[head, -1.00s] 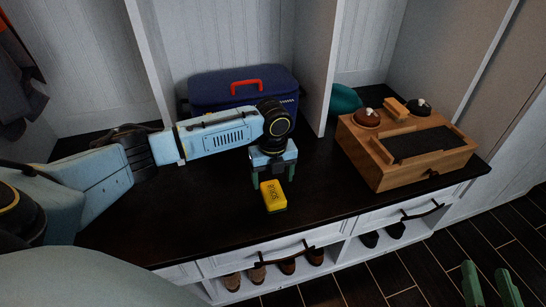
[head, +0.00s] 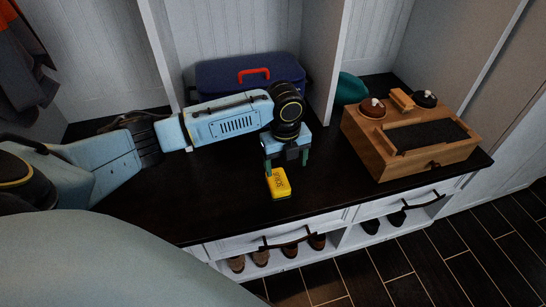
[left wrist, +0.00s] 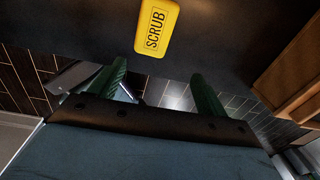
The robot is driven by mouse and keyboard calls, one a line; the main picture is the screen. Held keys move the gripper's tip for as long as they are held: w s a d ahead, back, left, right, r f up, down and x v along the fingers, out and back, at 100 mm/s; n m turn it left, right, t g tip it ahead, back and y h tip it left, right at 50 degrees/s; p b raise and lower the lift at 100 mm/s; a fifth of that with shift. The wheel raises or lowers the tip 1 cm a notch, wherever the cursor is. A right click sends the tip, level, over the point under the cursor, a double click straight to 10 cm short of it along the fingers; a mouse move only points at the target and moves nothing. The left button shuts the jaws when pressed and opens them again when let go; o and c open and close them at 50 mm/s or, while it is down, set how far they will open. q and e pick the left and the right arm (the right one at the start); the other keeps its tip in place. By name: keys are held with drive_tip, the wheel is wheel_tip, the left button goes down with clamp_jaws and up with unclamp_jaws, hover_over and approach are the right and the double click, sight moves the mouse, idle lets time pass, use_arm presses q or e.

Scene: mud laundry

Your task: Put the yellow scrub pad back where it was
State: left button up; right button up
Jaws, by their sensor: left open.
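The yellow scrub pad (head: 278,183) lies on the dark bench top, near its front edge. In the left wrist view the pad (left wrist: 157,25) shows its "SCRUB" label, beyond the fingertips and clear of them. My left gripper (head: 286,168) points down just behind the pad in the head view. Its green fingers are apart with nothing between them; they also show in the left wrist view (left wrist: 160,85). I cannot tell its exact height above the bench. My right gripper is out of view.
A blue cooler box (head: 225,75) with a red handle and a teal object (head: 350,88) stand behind. Shoes (head: 262,257) sit below. The bench's left side is clear.

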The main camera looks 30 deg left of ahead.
use_arm(q)
drive_tip(key=s+d+f+n+t+h, duration=0.35)
drive_tip(key=s+d+n, duration=0.6)
drive_tip(key=d, duration=0.55)
drive_tip(key=s+a+r+n+t+y, duration=0.2)
drive_tip(key=s+a+r+n+t, duration=0.2)
drive_tip(key=s+a+n, duration=0.4)
drive_tip(key=r+n, duration=0.1)
drive_tip(key=n, duration=0.4)
drive_tip(key=shift+s+n, duration=0.25)
drive_tip(key=shift+n, duration=0.1)
drive_tip(key=shift+y, duration=0.25)
